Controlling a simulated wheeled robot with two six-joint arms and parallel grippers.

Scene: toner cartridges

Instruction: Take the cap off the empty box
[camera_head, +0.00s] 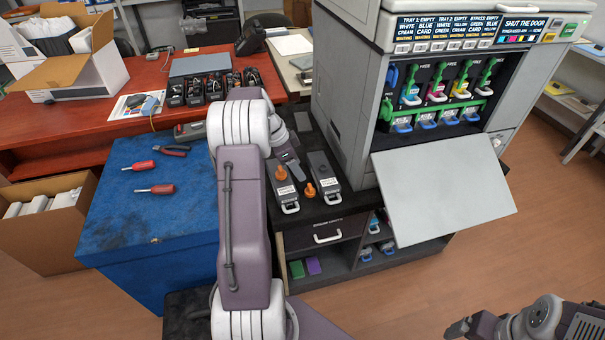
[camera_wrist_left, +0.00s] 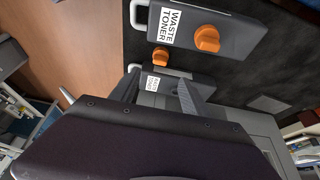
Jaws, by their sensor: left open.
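Two grey waste toner boxes lie side by side on the dark cabinet top. The left box (camera_head: 290,201) has an orange cap (camera_head: 281,172) on its top face; this box (camera_wrist_left: 250,42) and its cap (camera_wrist_left: 207,38) show large in the wrist view. The right box (camera_head: 329,178) shows no cap on its top; in the wrist view it is partly hidden by my left gripper (camera_wrist_left: 160,92). A smaller orange piece (camera_head: 310,189) is between the boxes, near their handle ends. My left gripper (camera_head: 293,160) is open and empty above the boxes. My right gripper (camera_head: 458,328) is at the lower right, its jaws unclear.
The printer (camera_head: 345,80) stands right of the boxes, its door (camera_head: 440,190) hanging open. A blue cabinet (camera_head: 150,235) with red-handled tools is at left. The red desk (camera_head: 60,130) behind holds several black cartridges. Floor is free at lower right.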

